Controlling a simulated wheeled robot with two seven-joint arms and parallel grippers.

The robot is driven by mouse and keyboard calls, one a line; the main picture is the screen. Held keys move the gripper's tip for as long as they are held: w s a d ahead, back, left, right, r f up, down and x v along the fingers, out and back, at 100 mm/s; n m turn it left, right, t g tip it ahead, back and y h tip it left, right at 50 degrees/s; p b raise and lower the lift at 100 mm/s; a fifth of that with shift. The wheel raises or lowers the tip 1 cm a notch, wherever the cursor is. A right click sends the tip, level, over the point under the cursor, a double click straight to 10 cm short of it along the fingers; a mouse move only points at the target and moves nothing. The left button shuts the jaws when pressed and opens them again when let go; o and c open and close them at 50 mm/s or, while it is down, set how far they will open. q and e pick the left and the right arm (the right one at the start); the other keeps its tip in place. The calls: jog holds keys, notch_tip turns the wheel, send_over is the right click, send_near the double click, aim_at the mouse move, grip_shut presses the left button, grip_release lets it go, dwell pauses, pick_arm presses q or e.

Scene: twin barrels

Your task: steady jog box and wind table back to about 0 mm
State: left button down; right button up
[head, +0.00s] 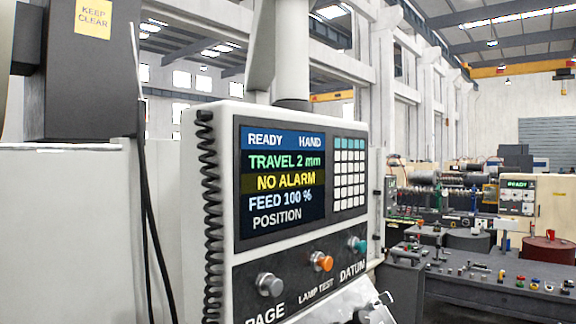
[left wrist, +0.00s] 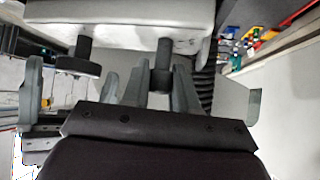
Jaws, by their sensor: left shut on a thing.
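The control panel (head: 281,190) fills the middle of the head view. Its screen (head: 282,183) reads READY HAND, TRAVEL 2 mm, NO ALARM, FEED 100 % and POSITION. In the left wrist view, a pale box (left wrist: 140,22), seemingly the jog box, crosses the top. Two dark stems stick out from it: one carries a black disc (left wrist: 78,66), and the other is a dark stub (left wrist: 162,55). My left gripper (left wrist: 161,82) is shut on this dark stub, with a finger on each side. The box's face is hidden. I do not make out my right gripper.
A black coiled cable (head: 208,215) hangs at the panel's left edge. PAGE, LAMP TEST and DATUM buttons (head: 321,261) sit below the screen. A dark bench (head: 480,290) with several small parts stands at the right. A grey column bears a KEEP CLEAR sign (head: 93,16).

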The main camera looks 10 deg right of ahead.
pick_arm(q)
jog(key=shift+f, duration=0.1)
jog(key=c, duration=0.8)
grip_release()
